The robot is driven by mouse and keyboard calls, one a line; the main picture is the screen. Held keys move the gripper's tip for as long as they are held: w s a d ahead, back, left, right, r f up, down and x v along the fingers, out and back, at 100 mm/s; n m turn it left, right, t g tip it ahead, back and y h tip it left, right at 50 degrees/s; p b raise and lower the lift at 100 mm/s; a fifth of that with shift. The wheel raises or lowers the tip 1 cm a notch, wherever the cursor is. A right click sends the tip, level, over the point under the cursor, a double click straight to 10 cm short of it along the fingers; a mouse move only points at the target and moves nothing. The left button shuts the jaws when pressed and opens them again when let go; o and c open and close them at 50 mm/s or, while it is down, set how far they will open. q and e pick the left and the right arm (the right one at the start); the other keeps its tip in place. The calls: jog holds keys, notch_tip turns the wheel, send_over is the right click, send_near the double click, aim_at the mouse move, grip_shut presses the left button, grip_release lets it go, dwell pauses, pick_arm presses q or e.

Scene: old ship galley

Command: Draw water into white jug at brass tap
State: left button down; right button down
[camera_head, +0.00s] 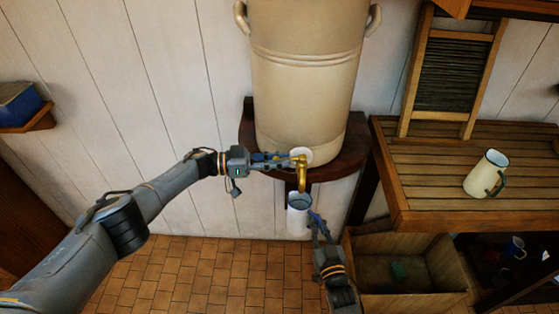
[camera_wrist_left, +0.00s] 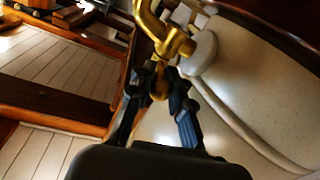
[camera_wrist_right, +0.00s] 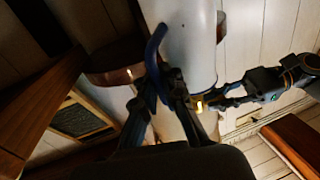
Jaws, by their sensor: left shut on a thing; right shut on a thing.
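The brass tap (camera_head: 302,178) sits low on the front of a large cream urn (camera_head: 305,90). My left gripper (camera_head: 291,160) is shut on the tap's lever, and the left wrist view shows the tap (camera_wrist_left: 165,38) with my fingers (camera_wrist_left: 160,85) around its brass end. The white jug (camera_head: 297,222) with a blue rim is under the spout, its mouth facing up. My right gripper (camera_head: 315,217) is shut on the jug's blue handle (camera_wrist_right: 153,60), at the jug's right side. The jug's white body (camera_wrist_right: 192,40) fills the upper right wrist view. I cannot make out water or the jug's inside level.
The urn stands on a dark rounded wall shelf (camera_head: 335,165). At right is a slatted wooden table (camera_head: 430,165) with a cream, green-handled jug (camera_head: 486,174) and a washboard (camera_head: 449,75). A wooden crate (camera_head: 415,303) stands below. Tiled floor (camera_head: 200,275) is clear at left.

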dwell(0.3)
pick_arm(q)
jog(key=c, duration=1.4)
grip_release()
jog(key=s+a, duration=0.1)
jog(key=a, duration=1.1)
jog(key=shift+s, duration=0.1)
